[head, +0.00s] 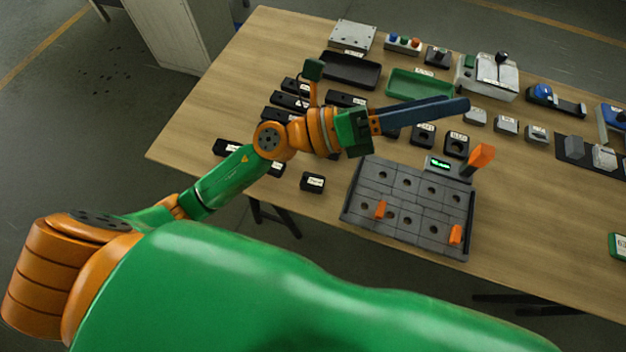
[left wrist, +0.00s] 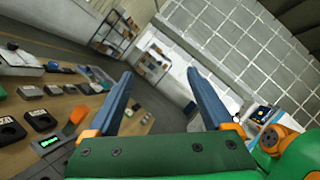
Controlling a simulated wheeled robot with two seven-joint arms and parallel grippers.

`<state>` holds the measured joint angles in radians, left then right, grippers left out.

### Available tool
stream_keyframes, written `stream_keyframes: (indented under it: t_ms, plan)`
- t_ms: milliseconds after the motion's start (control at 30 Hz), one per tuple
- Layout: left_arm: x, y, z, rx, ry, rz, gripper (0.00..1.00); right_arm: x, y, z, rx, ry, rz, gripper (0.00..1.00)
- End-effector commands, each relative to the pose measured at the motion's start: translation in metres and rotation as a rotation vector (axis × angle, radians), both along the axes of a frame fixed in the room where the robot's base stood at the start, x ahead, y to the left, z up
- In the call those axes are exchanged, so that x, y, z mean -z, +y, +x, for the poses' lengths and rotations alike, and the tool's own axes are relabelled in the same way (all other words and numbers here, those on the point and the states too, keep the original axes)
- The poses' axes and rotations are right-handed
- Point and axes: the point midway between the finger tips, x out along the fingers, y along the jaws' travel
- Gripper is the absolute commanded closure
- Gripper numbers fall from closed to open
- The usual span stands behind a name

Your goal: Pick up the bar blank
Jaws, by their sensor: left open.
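My left gripper (head: 462,105) reaches in from the left above the table, its long blue fingers pointing right and slightly up. In the left wrist view its fingers (left wrist: 160,73) are spread wide with nothing between them. I cannot tell for certain which thing is the bar blank. Small grey metal blocks stand in a row right of the fingertips: one (head: 475,116), a second (head: 507,125) and a third (head: 537,133). A dark mat at the right bears more grey blocks (head: 605,157). My right gripper is not in view.
A grey fixture plate (head: 360,205) with holes and orange clamps lies at the table's front. Behind are a black tray (head: 350,69), a green tray (head: 420,83) and a machine (head: 487,78) with a lever. Black labelled blocks crowd the left; bare wood (head: 545,215) lies right of the plate.

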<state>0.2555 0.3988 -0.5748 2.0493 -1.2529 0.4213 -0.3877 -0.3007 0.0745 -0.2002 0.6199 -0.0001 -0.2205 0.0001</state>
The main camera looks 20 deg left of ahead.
Motion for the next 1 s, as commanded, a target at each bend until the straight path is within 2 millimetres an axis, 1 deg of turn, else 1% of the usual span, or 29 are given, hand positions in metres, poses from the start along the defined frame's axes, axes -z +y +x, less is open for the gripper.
stream_keyframes:
  t_ms: [33, 67, 100, 133, 167, 200, 233, 300, 333, 400, 433, 500, 567, 667, 700, 800, 900, 1000]
  plan:
    - [0.037, -0.019, -0.019, 0.131, -0.18, 0.277, 0.15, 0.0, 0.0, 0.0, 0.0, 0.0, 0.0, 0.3]
    - [0.068, -0.022, -0.029, 0.217, -0.276, 0.461, 0.15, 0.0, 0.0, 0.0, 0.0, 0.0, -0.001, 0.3]
    - [0.11, -0.012, -0.034, 0.323, -0.379, 0.701, 0.15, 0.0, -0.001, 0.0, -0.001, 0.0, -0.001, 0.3]
    - [0.139, 0.003, -0.034, 0.393, -0.435, 0.875, 0.15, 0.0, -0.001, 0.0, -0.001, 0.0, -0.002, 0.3]
    - [0.164, 0.023, -0.031, 0.458, -0.472, 1.038, 0.15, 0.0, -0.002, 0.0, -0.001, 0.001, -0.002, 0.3]
    - [0.189, 0.054, -0.024, 0.531, -0.498, 1.232, 0.15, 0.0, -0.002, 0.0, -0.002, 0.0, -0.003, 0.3]
    - [0.202, 0.078, -0.018, 0.576, -0.504, 1.361, 0.15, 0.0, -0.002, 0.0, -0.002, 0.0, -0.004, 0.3]
    - [0.218, 0.125, -0.008, 0.657, -0.488, 1.592, 0.15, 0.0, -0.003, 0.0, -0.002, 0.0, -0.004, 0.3]
    - [0.22, 0.141, -0.005, 0.68, -0.474, 1.661, 0.15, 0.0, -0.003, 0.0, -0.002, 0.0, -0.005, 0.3]
    - [0.223, 0.164, -0.001, 0.716, -0.448, 1.759, 0.15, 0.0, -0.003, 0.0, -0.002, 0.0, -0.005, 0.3]
    - [0.225, 0.169, -0.001, 0.723, -0.441, 1.779, 0.15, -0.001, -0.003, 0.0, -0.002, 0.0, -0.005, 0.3]
    - [0.232, 0.171, -0.002, 0.733, -0.433, 1.793, 0.15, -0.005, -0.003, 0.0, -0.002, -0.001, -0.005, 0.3]
    - [0.24, 0.168, -0.003, 0.734, -0.434, 1.79, 0.15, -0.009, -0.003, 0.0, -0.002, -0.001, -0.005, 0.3]
    - [0.257, 0.164, -0.009, 0.735, -0.434, 1.787, 0.15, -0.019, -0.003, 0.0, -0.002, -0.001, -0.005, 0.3]
    - [0.265, 0.161, -0.011, 0.734, -0.433, 1.785, 0.15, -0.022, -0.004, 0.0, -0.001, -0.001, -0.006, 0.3]
    - [0.285, 0.158, -0.01, 0.729, -0.436, 1.787, 0.15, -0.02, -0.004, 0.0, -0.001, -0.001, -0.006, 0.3]
    - [0.293, 0.158, -0.01, 0.729, -0.438, 1.786, 0.15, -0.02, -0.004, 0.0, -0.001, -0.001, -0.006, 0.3]
    - [0.293, 0.157, -0.009, 0.727, -0.44, 1.786, 0.15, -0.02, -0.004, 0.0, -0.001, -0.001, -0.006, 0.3]
